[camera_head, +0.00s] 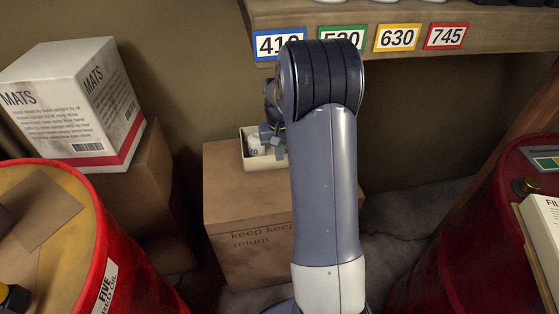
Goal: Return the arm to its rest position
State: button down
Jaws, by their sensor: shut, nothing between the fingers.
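My arm (324,190) rises from the bottom of the picture and bends over at a dark elbow joint in front of the shelf edge. My gripper (276,150) shows only in part, left of the arm, over a small cream tray (264,166). The gripper is shut with nothing between its fingers. A white item with dark print (257,145) sits in the tray beside the fingers. The tray stands on a cardboard box (250,218) marked "keep keep return". My upper arm hides the right part of that box and tray.
A red-rimmed drum (103,240) stands at left and another red drum (468,238) at right. A white MATS carton (95,90) rests on a brown box (135,195). A shelf (480,25) with numbered tags crosses the top, close behind my elbow. Dark floor shows right of my arm.

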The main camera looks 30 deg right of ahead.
jog(key=shift+r, duration=0.35)
